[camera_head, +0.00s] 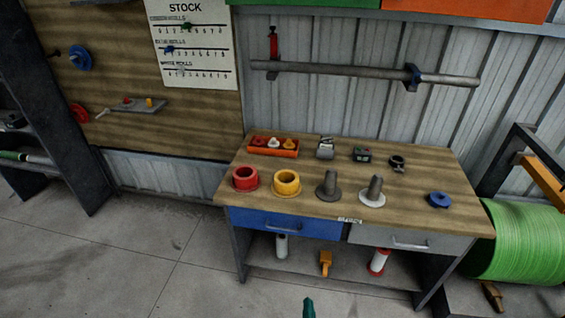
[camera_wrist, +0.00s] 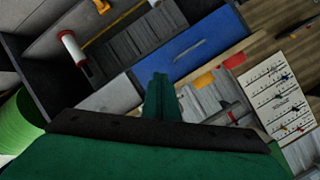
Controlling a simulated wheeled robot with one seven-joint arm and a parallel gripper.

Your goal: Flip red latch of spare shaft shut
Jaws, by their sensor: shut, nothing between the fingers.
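The spare shaft (camera_head: 330,71) is a long grey bar held level on the ribbed wall above the bench, in the head view. Its red latch (camera_head: 273,42) stands upright at the bracket near the shaft's left end. My gripper (camera_head: 308,307) shows only as a green tip at the bottom edge, low in front of the bench and far from the latch. In the wrist view my green gripper (camera_wrist: 160,80) is shut and empty. I cannot make out the latch clearly there.
The bench (camera_head: 320,205) stands below the shaft, with red (camera_head: 245,178) and yellow (camera_head: 286,182) rings, a parts tray (camera_head: 274,148) and upright spindles on top. A green roll (camera_head: 525,240) is at right. The floor (camera_head: 130,255) at left is clear.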

